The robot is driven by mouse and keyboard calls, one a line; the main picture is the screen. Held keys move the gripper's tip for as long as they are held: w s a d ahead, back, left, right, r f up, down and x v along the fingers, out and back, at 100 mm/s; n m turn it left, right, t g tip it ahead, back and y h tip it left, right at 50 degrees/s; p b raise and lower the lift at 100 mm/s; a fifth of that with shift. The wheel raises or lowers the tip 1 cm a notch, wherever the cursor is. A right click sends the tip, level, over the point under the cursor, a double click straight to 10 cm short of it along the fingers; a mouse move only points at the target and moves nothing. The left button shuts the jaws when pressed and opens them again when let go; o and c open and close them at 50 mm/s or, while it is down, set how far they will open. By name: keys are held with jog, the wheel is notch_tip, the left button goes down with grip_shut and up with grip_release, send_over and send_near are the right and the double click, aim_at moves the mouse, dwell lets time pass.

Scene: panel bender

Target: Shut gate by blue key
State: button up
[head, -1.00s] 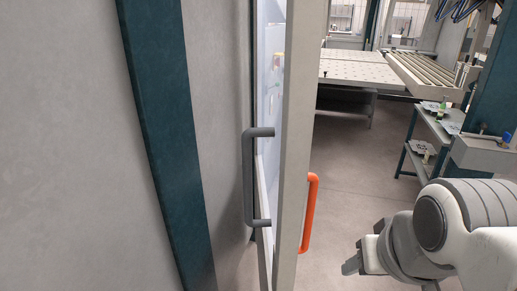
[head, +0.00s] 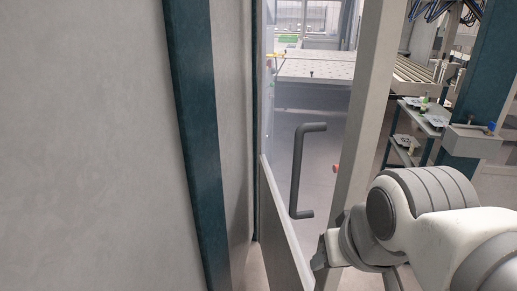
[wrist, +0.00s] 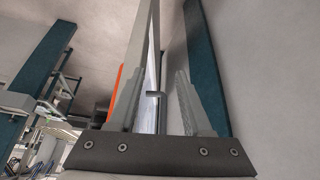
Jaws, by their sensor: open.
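The gate (head: 363,115) has a pale frame and a clear panel, and it stands ajar from the wall by the teal post. A dark grey bar handle (head: 297,172) is on its near face. An orange handle (head: 336,168) on the other face is mostly hidden behind the frame; it also shows in the wrist view (wrist: 115,88). My gripper (head: 322,258) is low by the gate's free edge, its fingers partly hidden by my wrist. In the wrist view my open fingers (wrist: 156,82) point towards the gate; contact is unclear. I cannot make out a blue key.
A pale wall with a teal post (head: 196,140) fills the left. A grey box (head: 472,142) with small items on top is at the right. A shelf cart (head: 425,118) and a perforated table (head: 315,67) stand beyond the gate. Floor behind the gate looks clear.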

jog(key=shift+w+a+r+m, duration=0.15)
jog(key=shift+w+m, duration=0.05)
jog(key=shift+m, duration=0.1)
jog(key=c, duration=0.5)
jog(key=shift+w+r+m+g+p, duration=0.1)
jog(key=shift+w+m+g+p, duration=0.2)
jog(key=shift+w+m+p, duration=0.15)
grip_shut()
jog(key=w+a+f+m+g+h+p, duration=0.45)
jog(key=w+a+m+p, duration=0.25)
jog(key=w+m, duration=0.6)
jog(key=s+d+f+m+p, duration=0.1)
jog(key=d+f+m+p, duration=0.1)
jog(key=d+f, duration=0.6)
jog(key=shift+s+f, duration=0.4)
jog(key=shift+f, duration=0.4)
